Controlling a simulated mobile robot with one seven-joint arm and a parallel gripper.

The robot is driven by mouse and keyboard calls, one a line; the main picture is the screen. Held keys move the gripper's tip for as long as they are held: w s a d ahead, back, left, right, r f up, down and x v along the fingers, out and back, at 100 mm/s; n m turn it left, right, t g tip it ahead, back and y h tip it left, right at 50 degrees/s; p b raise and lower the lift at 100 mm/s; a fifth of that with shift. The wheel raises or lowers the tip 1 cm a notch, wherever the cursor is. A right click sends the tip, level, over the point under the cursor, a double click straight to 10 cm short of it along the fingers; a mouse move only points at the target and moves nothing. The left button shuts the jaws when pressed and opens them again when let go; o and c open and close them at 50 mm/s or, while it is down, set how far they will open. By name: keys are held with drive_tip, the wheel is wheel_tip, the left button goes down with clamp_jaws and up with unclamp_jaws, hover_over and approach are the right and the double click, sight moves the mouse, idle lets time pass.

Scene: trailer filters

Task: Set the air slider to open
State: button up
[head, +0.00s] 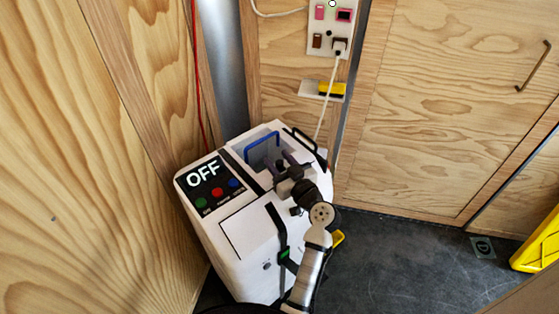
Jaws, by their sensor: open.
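A yellow block (332,90) sits at the right of a small white plate (309,88) on the wall, below the socket panel. It looks like a slider, but I can read no label on it. The white machine (245,262) stands in the corner, with a dark strip and a green piece (284,254) on its side; I cannot tell whether this is a slider. My gripper (277,160) is open over the machine's top, close to the blue handle (262,146). It is well below and left of the yellow block. I cannot tell whether it touches the handle.
The machine's black panel (211,180) reads OFF above several coloured buttons. A socket panel (329,30) on the wall has a white cable (328,98) hanging down behind the machine. Dark floor (410,262) is free at right, with a yellow object (538,245) at the edge.

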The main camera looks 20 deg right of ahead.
sight(297, 159)
clamp_jaws()
drive_tip(key=shift+d, duration=0.1)
drive_tip(key=shift+w+d+f+b, duration=0.2)
drive_tip(key=shift+d+b, duration=0.1)
drive_tip(key=shift+b, duration=0.3)
drive_tip(key=d+b, duration=0.2)
drive_tip(key=w+d+b, duration=0.1)
drive_tip(key=d+b, duration=0.1)
drive_tip(key=shift+w+d, duration=0.15)
drive_tip(key=shift+d, duration=0.05)
drive_tip(key=shift+w+d+r, duration=0.15)
drive_tip(key=shift+d+r, duration=0.1)
drive_tip(key=shift+d, duration=0.2)
